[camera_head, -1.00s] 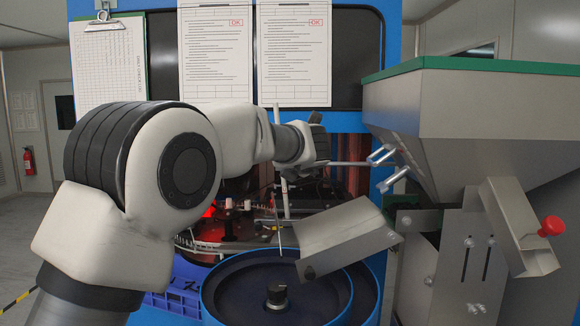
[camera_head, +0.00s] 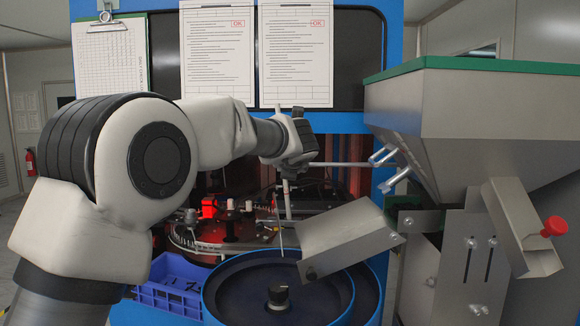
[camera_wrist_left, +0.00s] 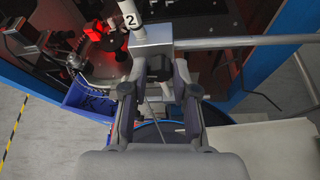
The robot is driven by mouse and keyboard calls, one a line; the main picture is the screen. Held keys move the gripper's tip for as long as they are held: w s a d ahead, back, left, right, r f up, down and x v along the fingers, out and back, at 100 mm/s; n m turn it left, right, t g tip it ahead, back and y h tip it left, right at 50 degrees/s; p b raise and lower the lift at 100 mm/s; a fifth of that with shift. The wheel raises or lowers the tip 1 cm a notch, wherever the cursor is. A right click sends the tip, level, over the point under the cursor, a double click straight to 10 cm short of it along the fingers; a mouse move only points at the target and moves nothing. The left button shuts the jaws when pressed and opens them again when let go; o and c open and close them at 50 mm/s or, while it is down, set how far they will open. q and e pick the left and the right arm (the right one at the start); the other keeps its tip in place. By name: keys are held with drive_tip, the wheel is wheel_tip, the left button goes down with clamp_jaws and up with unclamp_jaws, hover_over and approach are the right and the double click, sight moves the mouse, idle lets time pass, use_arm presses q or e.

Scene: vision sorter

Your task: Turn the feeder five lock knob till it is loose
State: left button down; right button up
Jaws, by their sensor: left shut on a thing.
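In the left wrist view a dark lock knob (camera_wrist_left: 160,68) sits on the near side of a silver clamp block (camera_wrist_left: 152,41). The block joins an upright post with a "2" label (camera_wrist_left: 130,19) and a horizontal rod (camera_wrist_left: 235,42). My left gripper (camera_wrist_left: 157,88) has its fingers on either side of the knob and is shut on it. In the head view my left gripper (camera_head: 303,142) is in front of the post above the bowl, and hides the knob and clamp. No "5" label shows. My right gripper is not in view.
A tilted metal chute (camera_head: 345,238) hangs over a round blue feeder bowl (camera_head: 235,302) below the gripper. A steel hopper (camera_head: 460,110) stands at the right. A blue crate (camera_head: 168,298) is at lower left. Papers (camera_head: 295,60) hang on the machine's front.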

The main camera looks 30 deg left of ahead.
use_arm(q)
drive_tip(key=c, duration=1.1)
unclamp_jaws()
drive_tip(key=shift+r, duration=0.25)
drive_tip(key=shift+o, duration=1)
drive_tip(key=shift+f, duration=0.1)
drive_tip(key=shift+w+f, duration=0.1)
drive_tip(key=v, duration=1.2)
drive_tip(key=shift+a, duration=0.15)
